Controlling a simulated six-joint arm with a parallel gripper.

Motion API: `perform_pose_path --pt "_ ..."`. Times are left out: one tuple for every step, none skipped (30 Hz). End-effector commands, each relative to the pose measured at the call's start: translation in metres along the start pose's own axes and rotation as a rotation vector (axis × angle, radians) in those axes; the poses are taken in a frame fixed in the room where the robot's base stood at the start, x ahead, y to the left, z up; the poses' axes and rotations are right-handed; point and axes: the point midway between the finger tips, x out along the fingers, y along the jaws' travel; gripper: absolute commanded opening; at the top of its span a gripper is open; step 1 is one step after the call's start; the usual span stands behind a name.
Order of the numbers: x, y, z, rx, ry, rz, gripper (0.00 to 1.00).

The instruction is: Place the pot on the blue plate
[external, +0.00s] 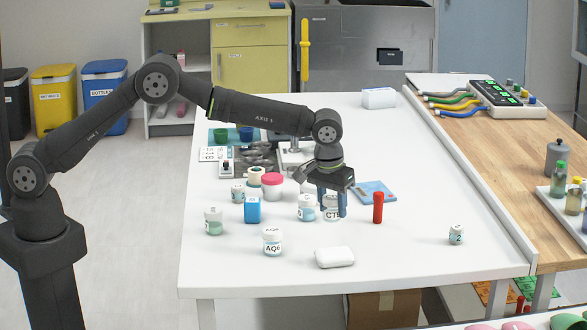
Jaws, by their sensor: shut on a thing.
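My gripper (333,211) points down over the middle of the white table, its blue fingers on either side of a white pot (333,214) with dark lettering that starts "CT". It is shut on this pot. The pot looks upright; its top is hidden by the gripper. I cannot tell whether it touches the table. A flat blue plate (377,191) lies on the table just right of and behind the gripper. Part of its left side is close behind the gripper.
A red cylinder (378,208) stands right of the pot, in front of the plate. A white block (335,257) lies in front. The table's right is mostly clear.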

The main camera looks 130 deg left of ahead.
Motion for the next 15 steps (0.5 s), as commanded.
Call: perform_pose_path --pt "0.009 -0.003 -0.010 -0.003 0.000 -0.001 0.18" --pt "0.013 -0.004 -0.015 -0.003 0.000 -0.001 0.18" --pt "0.018 -0.005 -0.021 -0.002 0.000 0.000 0.18" --pt "0.023 -0.005 -0.021 0.000 -0.001 -0.001 0.18" --pt "0.029 -0.004 -0.018 0.002 -0.002 -0.002 0.18" --pt "0.035 -0.004 -0.017 0.002 -0.002 -0.001 0.18" --pt "0.038 -0.004 -0.016 0.002 -0.002 0.000 0.18" --pt "0.042 -0.004 -0.016 0.002 -0.002 0.000 0.18" --pt "0.045 -0.004 -0.015 0.001 -0.002 0.000 0.18" --pt "0.047 -0.004 -0.015 0.001 -0.001 0.001 0.18" --pt "0.049 -0.004 -0.015 0.001 -0.001 0.001 0.18" --pt "0.050 -0.004 -0.014 0.001 -0.001 0.002 0.18" --pt "0.051 -0.004 -0.014 0.001 -0.001 0.002 0.18" --pt "0.051 -0.004 -0.014 0.001 -0.001 0.002 0.18" --pt "0.052 -0.004 -0.014 0.001 0.000 0.002 0.18"
